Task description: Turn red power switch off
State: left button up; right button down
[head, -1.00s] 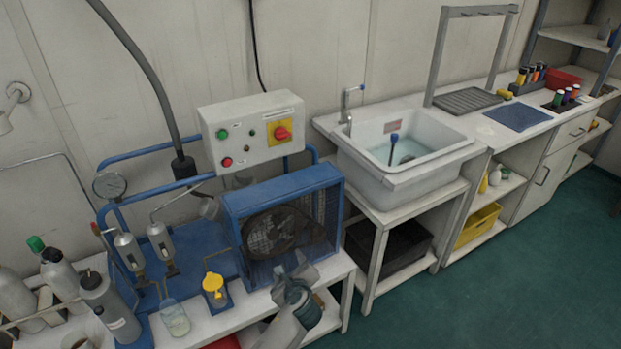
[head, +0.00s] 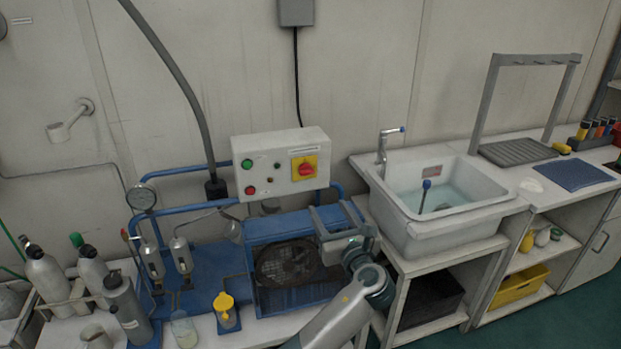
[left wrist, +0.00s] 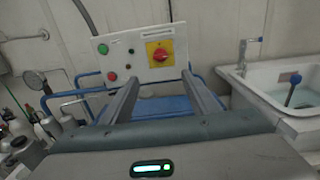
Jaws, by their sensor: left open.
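The red power switch (head: 305,169) is a red rotary knob on a yellow square plate, at the right side of a white control box (head: 268,144) on the wall side of the bench. In the left wrist view the knob (left wrist: 160,54) shows ahead, above and between the fingers. My left gripper (head: 331,213) is open and empty, below and a little right of the box, in front of the blue compressor frame. Its two fingers (left wrist: 159,88) point toward the box, apart from it. My right gripper is in neither view.
Green (head: 247,163) and red (head: 250,190) buttons sit left of the switch. The blue compressor cage (head: 262,232) stands below the box. A sink (head: 437,205) is to the right. Grey bottles (head: 127,307) and a gauge (head: 141,197) are at the left.

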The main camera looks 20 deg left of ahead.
pick_arm(q)
jog(key=shift+w, duration=0.1)
jog(key=p, duration=0.3)
send_near(308, 174)
jog(key=x, duration=0.6)
jog(key=shift+w, duration=0.1)
jog(key=shift+x, duration=0.95)
jog(key=c, duration=1.1)
